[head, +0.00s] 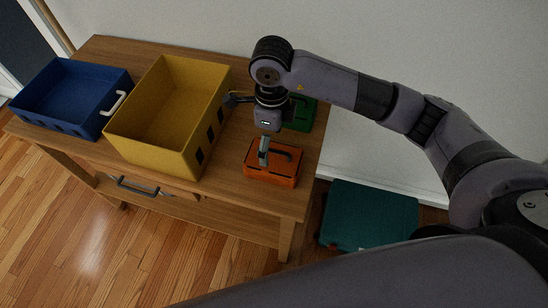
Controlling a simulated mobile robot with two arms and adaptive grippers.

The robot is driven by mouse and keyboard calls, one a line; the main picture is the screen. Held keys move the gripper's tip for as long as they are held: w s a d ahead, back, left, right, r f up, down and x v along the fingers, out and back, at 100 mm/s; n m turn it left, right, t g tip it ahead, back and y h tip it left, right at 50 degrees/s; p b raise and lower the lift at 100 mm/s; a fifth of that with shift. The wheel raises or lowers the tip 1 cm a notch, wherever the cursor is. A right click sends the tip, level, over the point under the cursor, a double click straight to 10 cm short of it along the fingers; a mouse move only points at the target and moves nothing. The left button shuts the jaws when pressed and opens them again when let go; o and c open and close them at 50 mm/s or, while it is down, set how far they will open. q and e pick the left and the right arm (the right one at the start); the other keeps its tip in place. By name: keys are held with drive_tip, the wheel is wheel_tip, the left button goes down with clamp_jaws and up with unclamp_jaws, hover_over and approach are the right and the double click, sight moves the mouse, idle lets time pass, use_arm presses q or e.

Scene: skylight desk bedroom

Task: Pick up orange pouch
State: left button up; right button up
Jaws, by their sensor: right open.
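The orange pouch (271,178) lies on the right end of the wooden table, with a dark strap or handle on its top. My right gripper (264,157) points down at the pouch's upper left part, its fingertips at or just above the top surface. The gripper is open; I cannot tell whether it touches the pouch. The gripper hides a small part of the pouch's top. My left gripper is not in view.
A yellow bin (151,143) and a blue bin (62,112) with a white handle stand on the wooden table (226,178), left of the pouch. A green object (302,121) lies behind my gripper. A teal case (370,214) is on the floor at right.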

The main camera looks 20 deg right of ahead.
sight(274, 150)
wheel_tip(274, 150, down, 4)
drive_tip(key=shift+r+p, duration=0.25)
drive_tip(key=shift+p, duration=0.05)
drive_tip(key=f+p, duration=0.1)
drive_tip(key=f, duration=0.1)
drive_tip(key=f+p, duration=0.1)
drive_tip(key=f, duration=0.1)
drive_tip(key=shift+d+f, duration=0.2)
drive_tip(key=shift+f, duration=0.55)
drive_tip(key=shift+w, duration=0.1)
drive_tip(key=c, duration=1.1)
drive_tip(key=shift+c, duration=0.3)
drive_tip(key=shift+r, duration=0.15)
